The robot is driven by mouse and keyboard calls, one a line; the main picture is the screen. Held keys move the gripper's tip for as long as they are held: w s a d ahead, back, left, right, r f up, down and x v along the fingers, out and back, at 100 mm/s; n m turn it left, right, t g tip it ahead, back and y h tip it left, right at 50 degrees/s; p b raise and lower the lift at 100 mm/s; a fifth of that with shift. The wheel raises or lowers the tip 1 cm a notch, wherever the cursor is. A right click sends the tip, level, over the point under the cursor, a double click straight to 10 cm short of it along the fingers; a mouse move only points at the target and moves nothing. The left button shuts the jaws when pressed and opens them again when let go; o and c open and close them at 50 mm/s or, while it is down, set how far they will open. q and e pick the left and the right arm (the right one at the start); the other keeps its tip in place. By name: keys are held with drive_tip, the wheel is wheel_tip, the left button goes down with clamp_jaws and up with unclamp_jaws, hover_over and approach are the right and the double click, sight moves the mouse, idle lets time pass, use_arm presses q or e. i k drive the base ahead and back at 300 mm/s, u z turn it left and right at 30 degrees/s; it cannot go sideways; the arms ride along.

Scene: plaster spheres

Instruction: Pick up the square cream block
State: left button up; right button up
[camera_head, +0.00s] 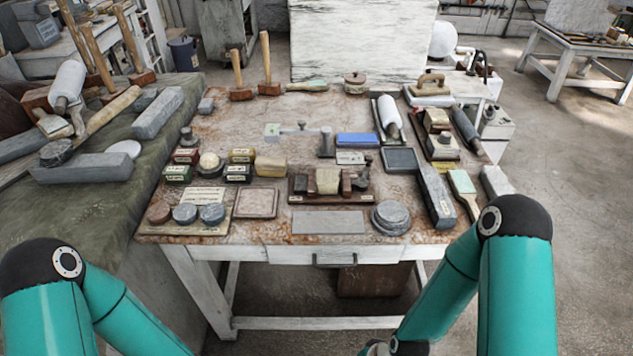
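A flat, square, pinkish-cream tile (257,203) lies nearer the table's front edge. My two teal arms show at the lower left and lower right, in front of the table. Both grippers are out of view, and nothing is seen held.
The crowded worktable (430,238) also carries a grey flat slab (328,222), a round grey tin (391,217), a blue box (357,139) and a long grey block (436,196). Two mallets (266,88) stand at the back left. A side bench (120,205) adjoins on the left.

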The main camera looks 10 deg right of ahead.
sight(327, 180)
drive_tip(key=z, duration=0.15)
drive_tip(key=i, duration=0.2)
drive_tip(key=u, duration=2.75)
drive_tip(key=k, duration=2.55)
drive_tip(key=z, duration=0.75)
drive_tip(key=i, duration=1)
